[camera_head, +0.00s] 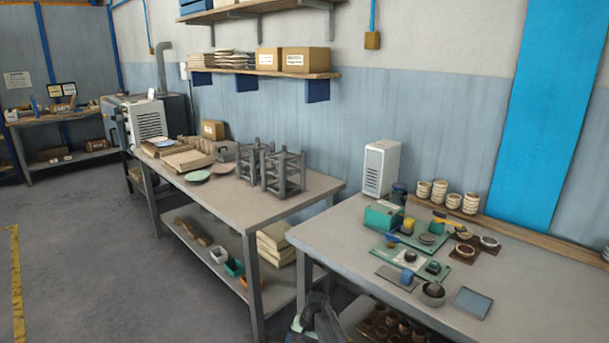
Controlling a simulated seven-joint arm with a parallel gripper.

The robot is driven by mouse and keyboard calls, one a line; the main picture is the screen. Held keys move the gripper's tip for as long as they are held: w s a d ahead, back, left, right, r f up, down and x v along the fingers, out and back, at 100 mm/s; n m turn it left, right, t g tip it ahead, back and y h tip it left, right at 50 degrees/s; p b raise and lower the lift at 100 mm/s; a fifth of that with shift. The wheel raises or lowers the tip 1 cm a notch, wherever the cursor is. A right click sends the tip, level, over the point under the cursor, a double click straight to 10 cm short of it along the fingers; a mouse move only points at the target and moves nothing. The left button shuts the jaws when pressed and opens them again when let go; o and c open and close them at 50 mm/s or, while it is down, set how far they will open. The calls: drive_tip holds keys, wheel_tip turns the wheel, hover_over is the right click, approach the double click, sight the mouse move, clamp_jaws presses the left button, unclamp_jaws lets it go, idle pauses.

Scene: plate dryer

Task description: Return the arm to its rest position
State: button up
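Dark grey jointed parts of what looks like my arm (325,322) show at the bottom edge, low in front of the gap between the two tables. Most of the arm is cut off by the frame, and I cannot make out the gripper's fingers or anything held. Two grey dryer racks, one on the left (252,160) and one on the right (284,174), stand upright on the left table.
The left table (235,205) has bare room in front of the racks. The right table (335,237) holds a white box unit (381,167), a green device (383,215), a bowl (433,294) and stacked cups (439,191). Open floor (95,250) lies at left.

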drive_tip(key=s+d+f+g+h, duration=0.1)
drive_tip(key=s+d+f, duration=0.35)
drive_tip(key=s, duration=0.35)
drive_tip(key=s+d+f+n+g, duration=0.1)
drive_tip(key=s+d+f, duration=0.2)
drive_tip(key=s+f, duration=0.35)
drive_tip(key=s+d+f+g+h, duration=0.1)
drive_tip(key=s+d+f, duration=0.25)
drive_tip(key=s, duration=0.65)
drive_tip(key=s+d+f+g, duration=0.1)
drive_tip(key=s+d, duration=0.3)
drive_tip(key=s, duration=0.8)
drive_tip(key=s+d+n+g+h, duration=0.1)
drive_tip(key=s+d+g, duration=0.1)
drive_tip(key=s, duration=1.1)
drive_tip(key=shift+d+f+n, duration=0.3)
drive_tip(key=shift+d+f, duration=0.1)
drive_tip(key=shift+d, duration=0.5)
drive_tip(key=shift+s, duration=0.1)
